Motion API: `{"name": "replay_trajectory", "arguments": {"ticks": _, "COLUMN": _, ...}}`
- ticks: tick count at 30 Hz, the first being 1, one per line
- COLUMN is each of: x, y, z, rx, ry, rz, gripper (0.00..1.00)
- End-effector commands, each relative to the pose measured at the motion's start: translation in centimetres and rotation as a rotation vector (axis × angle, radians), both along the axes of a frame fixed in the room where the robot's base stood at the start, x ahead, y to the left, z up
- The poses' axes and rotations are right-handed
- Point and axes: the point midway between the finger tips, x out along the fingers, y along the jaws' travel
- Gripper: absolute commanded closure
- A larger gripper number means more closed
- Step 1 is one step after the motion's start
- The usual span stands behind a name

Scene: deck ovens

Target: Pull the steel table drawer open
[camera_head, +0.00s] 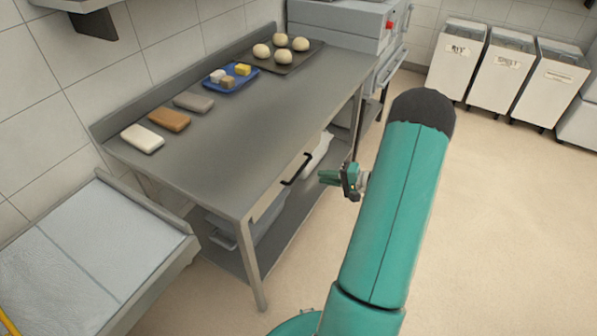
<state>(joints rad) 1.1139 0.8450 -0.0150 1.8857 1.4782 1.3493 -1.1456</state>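The steel table (250,135) stands against the tiled wall at the left and middle. Its drawer front (268,203) is under the front edge of the top and looks closed. A black bar handle (297,169) is on the drawer front. My gripper (328,177) is just right of the handle, at about its height in the picture, and looks apart from it. The gripper is small and seen from the side, so I cannot tell its opening. My teal arm hides part of the floor.
On the table lie several blocks (170,120), a blue tray (231,78) with small pieces, and a dark tray (284,58) with dough balls. Containers (270,222) stand on the lower shelf. Labelled bins (500,65) stand at the back right. The floor (490,220) at right is clear.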

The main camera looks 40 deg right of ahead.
Motion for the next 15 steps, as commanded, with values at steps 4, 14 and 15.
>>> {"name": "replay_trajectory", "arguments": {"ticks": 4, "x": -1.2, "y": -2.5, "z": -2.3, "rx": 0.014, "ry": -0.038, "rz": -0.086, "gripper": 0.83}}
{"name": "replay_trajectory", "arguments": {"ticks": 14, "x": 2.1, "y": -1.8, "z": -3.2, "rx": 0.013, "ry": -0.046, "rz": -0.095, "gripper": 0.83}}
{"name": "replay_trajectory", "arguments": {"ticks": 15, "x": 2.9, "y": -1.5, "z": -3.4, "rx": 0.013, "ry": -0.046, "rz": -0.095, "gripper": 0.83}}
